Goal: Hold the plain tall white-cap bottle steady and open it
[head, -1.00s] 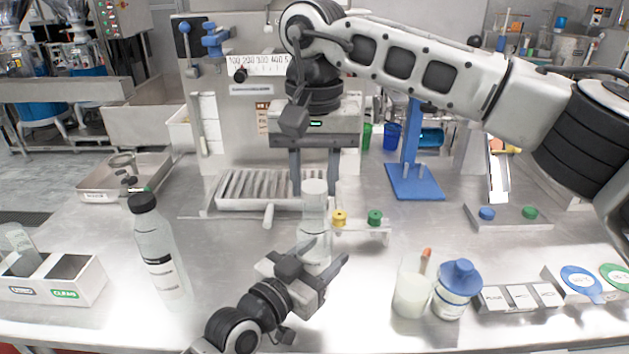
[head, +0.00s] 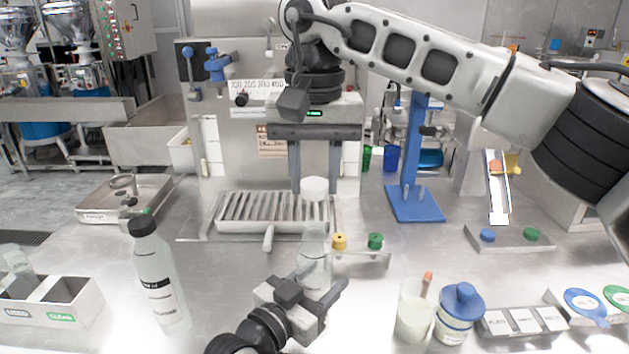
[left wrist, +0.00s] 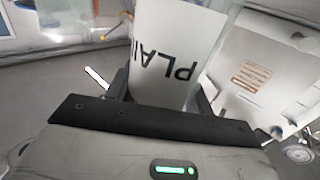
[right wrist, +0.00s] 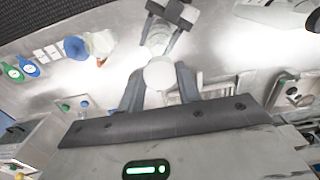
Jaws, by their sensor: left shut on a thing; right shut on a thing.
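The plain tall bottle (head: 313,268) is clear and stands upright on the counter. My left gripper (head: 313,288) is shut around its lower part. In the left wrist view its white label (left wrist: 175,50) reads "PLAIN", upside down, between the fingers. The white cap (head: 314,188) is above the bottle, with a gap between it and the narrow neck. My right gripper (head: 314,190), pointing down from above, is shut on the cap. The cap also shows in the right wrist view (right wrist: 160,73), between the fingertips.
A black-capped bottle (head: 160,275) stands at left. A beaker (head: 414,318) and a blue-lidded jar (head: 458,312) stand at right. A small rack with a yellow cap (head: 340,241) and a green cap (head: 375,241) is close behind the bottle's right side. A drain grate (head: 270,212) lies behind.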

